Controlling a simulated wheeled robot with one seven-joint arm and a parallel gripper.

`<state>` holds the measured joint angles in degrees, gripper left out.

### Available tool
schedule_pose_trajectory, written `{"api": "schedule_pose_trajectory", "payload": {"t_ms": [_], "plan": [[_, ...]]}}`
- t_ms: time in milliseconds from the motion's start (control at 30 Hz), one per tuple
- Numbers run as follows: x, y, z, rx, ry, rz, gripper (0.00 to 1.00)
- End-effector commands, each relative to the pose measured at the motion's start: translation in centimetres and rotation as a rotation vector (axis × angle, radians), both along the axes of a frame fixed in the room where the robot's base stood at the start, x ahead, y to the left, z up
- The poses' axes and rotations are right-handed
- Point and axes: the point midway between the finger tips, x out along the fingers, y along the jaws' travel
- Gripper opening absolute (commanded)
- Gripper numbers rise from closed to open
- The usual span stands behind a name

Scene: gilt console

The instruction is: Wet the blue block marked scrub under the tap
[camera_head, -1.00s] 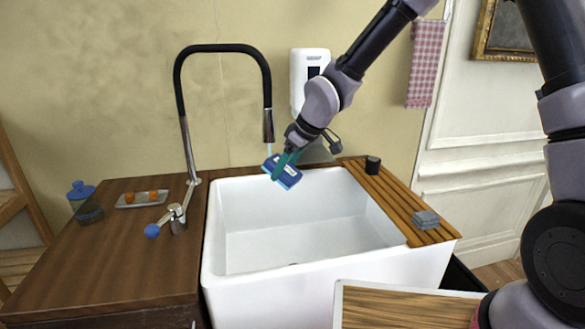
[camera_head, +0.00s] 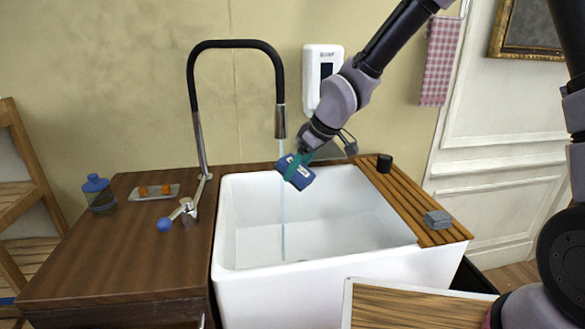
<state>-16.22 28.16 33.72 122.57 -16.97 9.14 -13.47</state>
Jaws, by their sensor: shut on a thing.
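The blue block (camera_head: 306,178) with a pale label is held tilted above the sink, just below and right of the tap's spout (camera_head: 281,122). My gripper (camera_head: 297,165), with teal fingers, is shut on it. A thin stream of water (camera_head: 283,225) runs from the spout down to the basin floor. It passes at the block's left part; I cannot tell whether it touches the block. The white sink (camera_head: 340,272) stands below. The tap's lever with a blue knob (camera_head: 164,224) is on the wooden counter at left.
A slatted wooden rack (camera_head: 405,209) on the sink's right side bears a grey block (camera_head: 437,219) and a black cup (camera_head: 384,163). A soap dispenser (camera_head: 311,85) hangs on the wall behind my arm. A tray (camera_head: 155,196) and blue-lidded jar (camera_head: 98,195) stand on the left counter.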

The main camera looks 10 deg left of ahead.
Motion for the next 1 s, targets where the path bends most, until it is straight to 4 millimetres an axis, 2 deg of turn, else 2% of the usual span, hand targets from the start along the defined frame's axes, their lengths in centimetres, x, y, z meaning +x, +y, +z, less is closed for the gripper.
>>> {"api": "schedule_pose_trajectory", "payload": {"t_ms": [633, 1000], "plan": [[-4.4, -2.7, 0.0, -0.001, 0.000, 0.001, 0.29], [-4.8, -2.9, 0.0, 0.001, 0.000, 0.000, 0.29]]}}
